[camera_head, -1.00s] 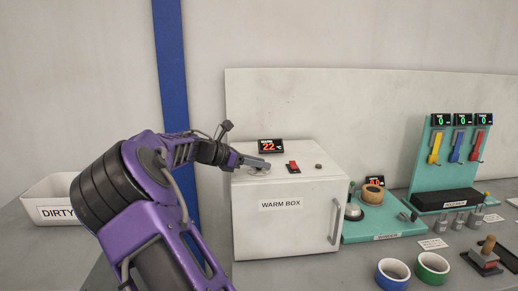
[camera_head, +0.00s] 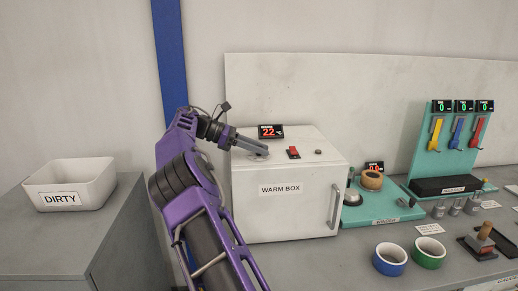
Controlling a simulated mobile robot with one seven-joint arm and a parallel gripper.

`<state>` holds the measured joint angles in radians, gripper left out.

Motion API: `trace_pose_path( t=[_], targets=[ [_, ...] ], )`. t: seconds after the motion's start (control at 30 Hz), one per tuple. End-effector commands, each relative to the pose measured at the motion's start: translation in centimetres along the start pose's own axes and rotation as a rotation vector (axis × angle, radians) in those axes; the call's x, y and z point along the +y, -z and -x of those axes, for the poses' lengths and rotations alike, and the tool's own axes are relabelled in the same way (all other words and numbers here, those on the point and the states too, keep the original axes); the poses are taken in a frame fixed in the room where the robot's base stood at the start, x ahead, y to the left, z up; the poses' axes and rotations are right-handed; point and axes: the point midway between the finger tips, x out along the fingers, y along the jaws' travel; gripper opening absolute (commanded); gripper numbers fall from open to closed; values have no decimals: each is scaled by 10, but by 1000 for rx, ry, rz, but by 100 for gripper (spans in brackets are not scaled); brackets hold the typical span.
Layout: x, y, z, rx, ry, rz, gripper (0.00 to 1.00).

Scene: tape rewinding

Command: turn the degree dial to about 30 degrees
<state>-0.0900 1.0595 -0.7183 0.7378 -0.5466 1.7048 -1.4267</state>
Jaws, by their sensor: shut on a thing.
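The white warm box (camera_head: 285,215) stands on the counter with its labelled front and handle facing me. On its top, a small black display (camera_head: 270,132) shows a red 22 with a degree sign. My gripper (camera_head: 262,152) is at the left of the box top, below the display. It is shut on the degree dial (camera_head: 257,157), which is mostly hidden under the fingers. The dial's pointer cannot be made out.
A red switch (camera_head: 293,153) and a small dark knob (camera_head: 318,152) sit right of my gripper on the box top. A white bin (camera_head: 95,190) marked DIRTY stands left. A teal winder station (camera_head: 385,212) and tape rolls (camera_head: 391,258) are right.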

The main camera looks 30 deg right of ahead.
Motion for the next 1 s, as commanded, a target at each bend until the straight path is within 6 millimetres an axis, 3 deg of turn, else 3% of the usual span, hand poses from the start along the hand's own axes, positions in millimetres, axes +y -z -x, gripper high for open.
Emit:
trace_pose_path(
  t=[0.43,0.47,0.6,1.0],
  targets=[
    [0,-1,0,-2,6,-2,0],
    [0,-1,0,-2,6,-2,36],
    [0,0,0,-1,5,-2,61],
    [0,-1,0,-1,-5,3,61]
  ],
)
